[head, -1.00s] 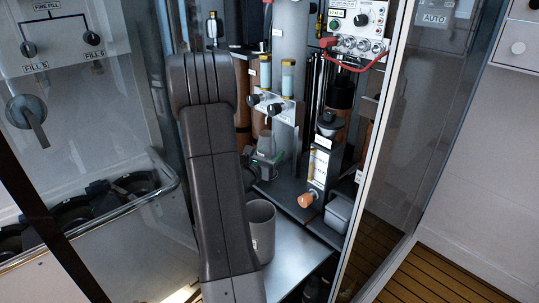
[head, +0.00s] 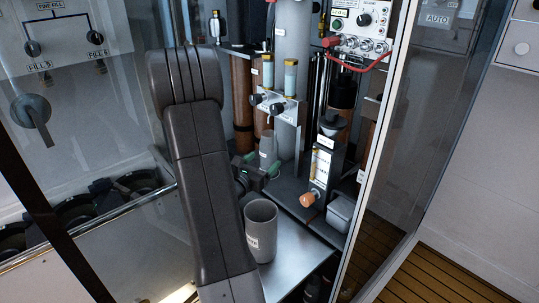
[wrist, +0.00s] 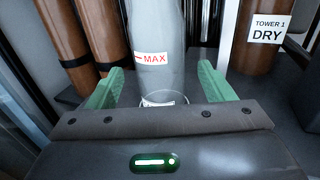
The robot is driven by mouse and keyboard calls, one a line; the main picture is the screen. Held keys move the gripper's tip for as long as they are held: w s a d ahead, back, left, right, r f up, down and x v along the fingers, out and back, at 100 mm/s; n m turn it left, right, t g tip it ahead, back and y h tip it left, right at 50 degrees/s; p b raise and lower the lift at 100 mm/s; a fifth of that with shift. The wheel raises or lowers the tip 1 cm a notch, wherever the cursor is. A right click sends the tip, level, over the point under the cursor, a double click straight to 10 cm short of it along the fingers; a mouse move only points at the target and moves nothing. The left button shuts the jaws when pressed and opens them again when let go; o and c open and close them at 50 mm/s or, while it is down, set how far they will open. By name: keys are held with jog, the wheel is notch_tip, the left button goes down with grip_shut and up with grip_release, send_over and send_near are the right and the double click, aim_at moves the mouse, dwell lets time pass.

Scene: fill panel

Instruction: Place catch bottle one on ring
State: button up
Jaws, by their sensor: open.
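A grey bottle (head: 267,148) stands upright below the two gauge tubes in the head view; I take it for catch bottle one. In the wrist view a pale grey bottle (wrist: 157,45) with a red MAX mark stands just ahead, with a thin clear round rim at its base. My gripper (wrist: 153,88) has green fingers spread to either side of the bottle, with gaps between. In the head view my gripper (head: 262,172) is low in front of the bottle. The gripper body hides the bottle's bottom, so I cannot tell how it sits on a ring.
A larger grey cup (head: 261,230) stands on the metal shelf (head: 293,250) near my arm. An orange-knobbed unit (head: 318,180) and a grey bin (head: 340,211) are to the right. Brown columns (wrist: 257,40) stand behind. A glass door edge (head: 372,155) bounds the right side.

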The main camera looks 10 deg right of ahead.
jog(key=v, duration=0.5)
jog(key=shift+s+a, duration=0.15)
jog(key=shift+a, duration=0.05)
